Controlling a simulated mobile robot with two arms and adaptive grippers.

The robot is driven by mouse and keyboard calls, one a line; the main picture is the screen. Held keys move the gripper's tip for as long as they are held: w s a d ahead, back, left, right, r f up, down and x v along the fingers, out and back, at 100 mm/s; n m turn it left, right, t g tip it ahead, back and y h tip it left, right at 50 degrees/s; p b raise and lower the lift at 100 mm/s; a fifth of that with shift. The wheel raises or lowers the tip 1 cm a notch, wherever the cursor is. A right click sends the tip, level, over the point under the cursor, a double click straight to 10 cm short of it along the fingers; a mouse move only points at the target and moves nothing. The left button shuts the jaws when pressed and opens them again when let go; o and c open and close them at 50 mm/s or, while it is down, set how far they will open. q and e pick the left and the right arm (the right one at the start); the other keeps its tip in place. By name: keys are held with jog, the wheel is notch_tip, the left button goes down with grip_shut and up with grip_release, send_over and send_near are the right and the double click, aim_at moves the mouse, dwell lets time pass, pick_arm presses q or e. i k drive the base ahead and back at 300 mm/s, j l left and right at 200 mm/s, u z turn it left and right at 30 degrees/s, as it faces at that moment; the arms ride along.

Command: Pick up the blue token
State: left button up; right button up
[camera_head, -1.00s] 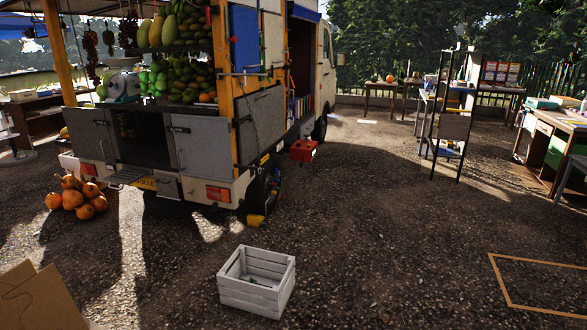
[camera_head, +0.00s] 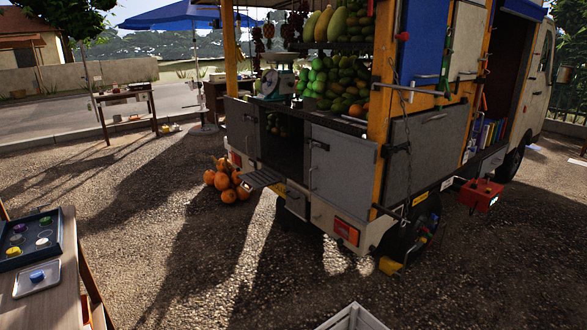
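A small blue token (camera_head: 37,276) lies on a light metal tray (camera_head: 28,288) on a wooden table (camera_head: 62,305) at the lower left of the head view. Behind the small tray, a dark tray (camera_head: 58,232) holds several coloured round tokens, among them a yellow one (camera_head: 13,252) and a green one (camera_head: 45,220). Neither of my grippers shows in the head view.
A fruit truck (camera_head: 345,160) stands at the centre and right, with pumpkins (camera_head: 226,180) on the gravel behind it. A white crate (camera_head: 352,320) is at the bottom edge. Open gravel (camera_head: 180,265) lies between the table and the truck.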

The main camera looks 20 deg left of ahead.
aim_at(39, 276)
jog(key=i+j+u, duration=0.1)
jog(key=u, duration=0.35)
jog(key=i+u, duration=0.25)
jog(key=u, duration=0.15)
jog(key=i+u, duration=0.15)
jog(key=u, duration=0.3)
jog(key=i+l+u, duration=0.15)
jog(key=u, duration=0.25)
jog(key=i+l+u, duration=0.15)
jog(key=u, duration=0.3)
jog(key=i+l+u, duration=0.2)
jog(key=u, duration=0.2)
jog(key=i+l+u, duration=0.6)
jog(key=u, duration=0.2)
jog(key=i+l+u, duration=0.15)
jog(key=l+u, duration=0.25)
